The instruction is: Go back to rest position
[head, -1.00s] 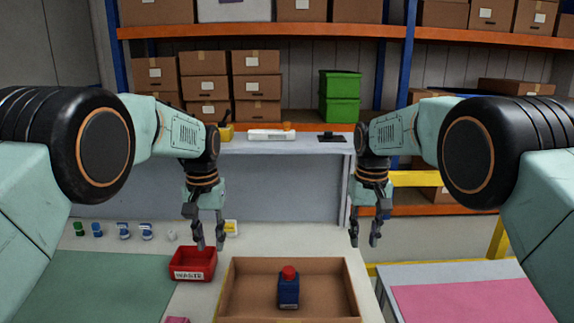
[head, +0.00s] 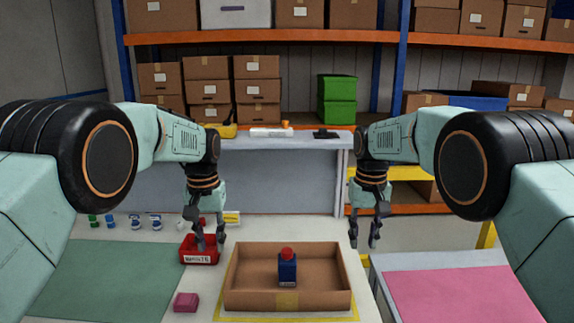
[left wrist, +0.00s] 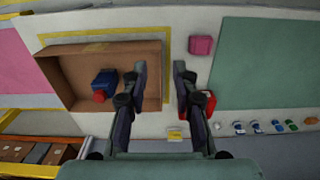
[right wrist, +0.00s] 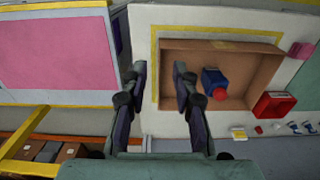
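A blue bottle with a red cap (head: 287,268) stands in the open cardboard box (head: 250,298), apart from both grippers.
A pink block (head: 186,302) lies left of the box. A green mat (head: 105,282) covers the table's left, with several small bottles (head: 133,222) behind it. A pink mat (head: 450,296) lies on the right table. Shelves with boxes (head: 257,90) stand behind.

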